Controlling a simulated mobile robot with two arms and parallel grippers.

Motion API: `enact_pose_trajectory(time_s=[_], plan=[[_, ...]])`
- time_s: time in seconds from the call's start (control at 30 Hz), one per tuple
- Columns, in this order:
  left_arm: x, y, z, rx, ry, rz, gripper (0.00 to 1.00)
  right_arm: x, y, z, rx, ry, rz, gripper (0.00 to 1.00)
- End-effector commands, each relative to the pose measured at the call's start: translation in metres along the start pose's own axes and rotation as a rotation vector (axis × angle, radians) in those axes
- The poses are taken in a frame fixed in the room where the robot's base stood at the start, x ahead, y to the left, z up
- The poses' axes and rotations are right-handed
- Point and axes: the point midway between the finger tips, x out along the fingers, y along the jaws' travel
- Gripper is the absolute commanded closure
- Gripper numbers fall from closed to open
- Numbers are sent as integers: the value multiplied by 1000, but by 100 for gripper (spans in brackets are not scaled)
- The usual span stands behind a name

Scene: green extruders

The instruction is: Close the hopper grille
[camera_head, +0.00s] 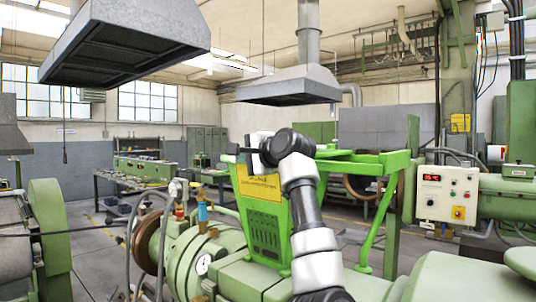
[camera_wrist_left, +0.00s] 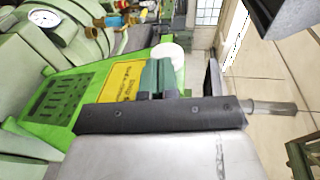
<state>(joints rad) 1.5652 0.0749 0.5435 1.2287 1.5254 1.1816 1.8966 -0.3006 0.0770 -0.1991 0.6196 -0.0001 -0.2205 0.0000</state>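The bright green hopper panel (camera_head: 265,215) stands steeply tilted in the middle of the head view. It has rows of slots and a yellow label (camera_head: 262,188). The panel also fills the left of the left wrist view (camera_wrist_left: 62,108). A bright green frame (camera_head: 365,160) on legs extends right from the panel's top; I cannot tell clearly which part is the grille. My left gripper (camera_head: 236,153) is at the panel's top edge. In the wrist view its fingers (camera_wrist_left: 157,78) are together, beside a white round piece (camera_wrist_left: 168,55). Contact is unclear. My right gripper is out of view.
A control box (camera_head: 446,194) with a red display stands at the right. Green extruder barrels and hoses (camera_head: 205,205) lie left of the hopper. Grey exhaust hoods (camera_head: 288,88) hang above. Open floor (camera_head: 88,245) shows at the left.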

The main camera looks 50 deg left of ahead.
Motion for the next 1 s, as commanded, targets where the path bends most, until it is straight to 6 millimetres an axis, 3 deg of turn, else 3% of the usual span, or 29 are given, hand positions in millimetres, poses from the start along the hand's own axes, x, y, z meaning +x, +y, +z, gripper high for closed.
enact_pose_trajectory(time_s=[0.2,0.4,1.0], plan=[[42,-9,6,0,-2,2,100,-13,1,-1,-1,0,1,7],[60,-10,8,1,0,1,100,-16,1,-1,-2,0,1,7],[59,-6,10,-2,-1,-1,100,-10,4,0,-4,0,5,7]])
